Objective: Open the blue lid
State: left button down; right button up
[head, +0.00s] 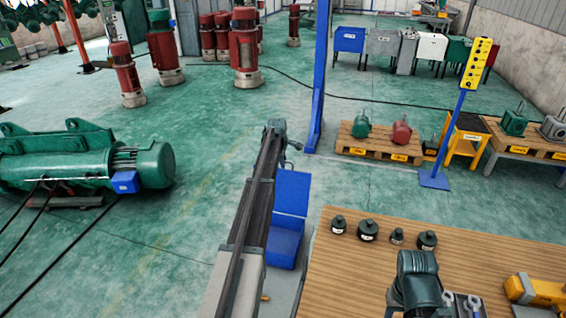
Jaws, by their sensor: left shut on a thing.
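A blue box (284,245) stands on the green floor beside the wooden table, left of it. Its blue lid (292,193) shows as a raised panel at the far side of the box, angled up from it. My left arm reaches from the bottom of the view past the left side of the box and covers part of box and lid. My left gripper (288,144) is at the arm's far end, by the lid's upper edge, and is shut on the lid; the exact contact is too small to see. I cannot make out my right gripper.
The wooden table (350,275) at lower right bears several dark weights (368,230), a dark green part (417,275) and a yellow part (540,290). A blue post (319,90) stands behind the box. A green hoist (90,160) lies left; floor between is clear except cables.

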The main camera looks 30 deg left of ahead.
pick_arm(q)
jog(key=c, duration=0.9)
grip_release()
jog(key=shift+s+d, duration=0.1)
jog(key=shift+s, duration=0.05)
jog(key=shift+r, duration=0.1)
jog(key=shift+s+r+p, duration=0.1)
jog(key=shift+r+p, duration=0.3)
jog(key=shift+p, duration=0.3)
jog(key=p+v, duration=1.1)
jog(key=v, duration=0.1)
jog(key=shift+s+r+p, duration=0.15)
jog(key=shift+r+p, duration=0.2)
